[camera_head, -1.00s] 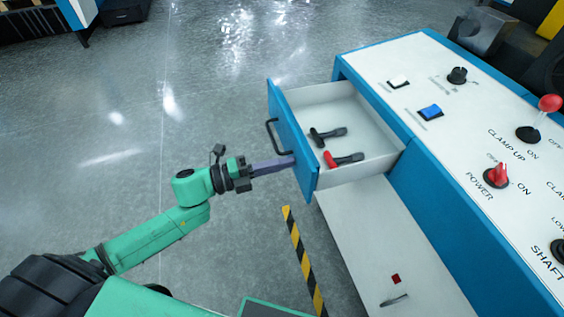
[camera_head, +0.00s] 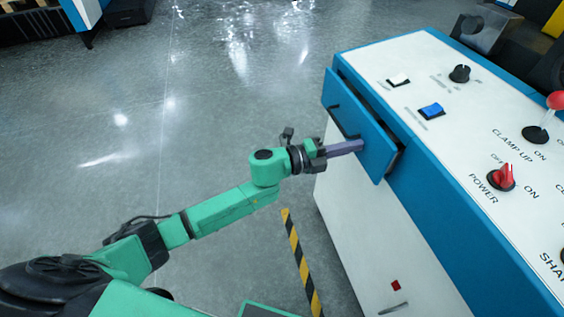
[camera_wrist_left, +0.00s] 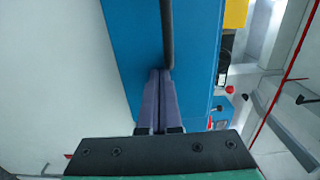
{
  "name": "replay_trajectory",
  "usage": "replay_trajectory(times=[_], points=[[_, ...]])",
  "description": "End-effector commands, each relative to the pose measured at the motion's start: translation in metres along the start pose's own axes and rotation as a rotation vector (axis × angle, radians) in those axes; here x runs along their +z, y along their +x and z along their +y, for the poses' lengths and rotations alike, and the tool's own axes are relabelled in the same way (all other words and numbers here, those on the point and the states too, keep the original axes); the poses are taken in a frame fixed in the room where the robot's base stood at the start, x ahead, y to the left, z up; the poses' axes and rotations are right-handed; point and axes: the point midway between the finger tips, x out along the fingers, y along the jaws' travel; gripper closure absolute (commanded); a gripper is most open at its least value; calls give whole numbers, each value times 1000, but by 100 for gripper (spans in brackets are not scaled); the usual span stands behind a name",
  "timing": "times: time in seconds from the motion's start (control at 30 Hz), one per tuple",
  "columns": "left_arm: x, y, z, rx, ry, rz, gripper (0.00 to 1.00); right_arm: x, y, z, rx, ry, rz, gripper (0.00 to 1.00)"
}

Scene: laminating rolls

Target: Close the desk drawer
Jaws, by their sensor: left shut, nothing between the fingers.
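The desk drawer's blue front (camera_head: 354,122) stands slightly out from the blue and white desk (camera_head: 420,185), with a narrow dark gap at its right side. Its inside is hidden in the head view. A dark bar handle (camera_head: 343,124) is on the front. My left gripper (camera_head: 360,146) is shut and empty, its purple fingertips at the drawer front just below the handle. In the left wrist view the shut fingers (camera_wrist_left: 158,85) point at the blue front (camera_wrist_left: 130,50), beside the dark handle (camera_wrist_left: 167,35). My right gripper is not in view.
The desk top carries a white switch (camera_head: 398,80), a blue switch (camera_head: 431,110), a black knob (camera_head: 460,74) and a red power knob (camera_head: 501,177). A yellow and black floor strip (camera_head: 300,260) lies left of the desk.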

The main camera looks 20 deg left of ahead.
Motion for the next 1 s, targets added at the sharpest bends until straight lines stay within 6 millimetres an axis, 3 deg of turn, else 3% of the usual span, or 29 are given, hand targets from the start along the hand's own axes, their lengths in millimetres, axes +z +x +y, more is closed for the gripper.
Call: replay_trajectory(times=[0.3,1.0], points=[[0,27,0,0,-1,0,100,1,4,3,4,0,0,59],[7,24,-2,-6,1,-1,100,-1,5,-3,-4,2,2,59]])
